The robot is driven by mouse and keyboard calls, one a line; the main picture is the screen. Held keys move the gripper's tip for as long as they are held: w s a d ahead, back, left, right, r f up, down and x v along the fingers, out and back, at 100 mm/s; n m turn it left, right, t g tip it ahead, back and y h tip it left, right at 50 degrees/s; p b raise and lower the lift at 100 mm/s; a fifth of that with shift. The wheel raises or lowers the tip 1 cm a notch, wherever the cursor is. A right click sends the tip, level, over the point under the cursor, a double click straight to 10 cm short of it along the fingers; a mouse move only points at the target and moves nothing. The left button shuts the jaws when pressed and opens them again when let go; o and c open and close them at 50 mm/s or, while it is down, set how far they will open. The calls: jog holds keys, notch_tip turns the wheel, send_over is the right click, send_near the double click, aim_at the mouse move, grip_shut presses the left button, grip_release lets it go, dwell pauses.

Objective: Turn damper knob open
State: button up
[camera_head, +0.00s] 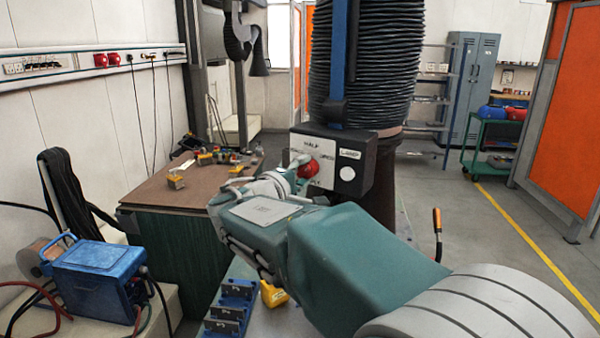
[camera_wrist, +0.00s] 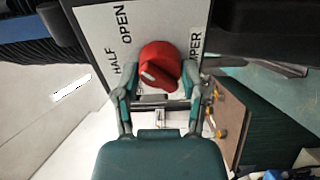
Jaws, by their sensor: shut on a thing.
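The red damper knob (camera_wrist: 160,62) sits on a white label plate (camera_wrist: 100,25) on a dark control box (camera_head: 345,150). In the wrist view the words OPEN and HALF read beside the knob, and part of another word shows on its right. A small pale mark on the knob's face points toward the lower left there. My gripper (camera_wrist: 160,78) has its two fingers on either side of the knob and is shut on it. In the head view the knob (camera_head: 309,169) is partly hidden by my gripper (camera_head: 297,174).
A black ribbed hose (camera_head: 367,60) and blue post stand above the box. A brown-topped workbench (camera_head: 155,190) with small parts is on the left, with a blue machine (camera_head: 95,275) before it. The floor on the right is open, beside an orange panel (camera_head: 560,110).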

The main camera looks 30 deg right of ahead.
jog(key=shift+d+f, duration=0.1)
jog(key=shift+f, duration=0.05)
jog(key=o, duration=0.9)
jog(key=shift+o, duration=1.3)
jog(key=shift+d, duration=0.2)
jog(key=shift+a, duration=0.4)
jog(key=v, duration=1.1)
jog(key=shift+s+a, duration=0.2)
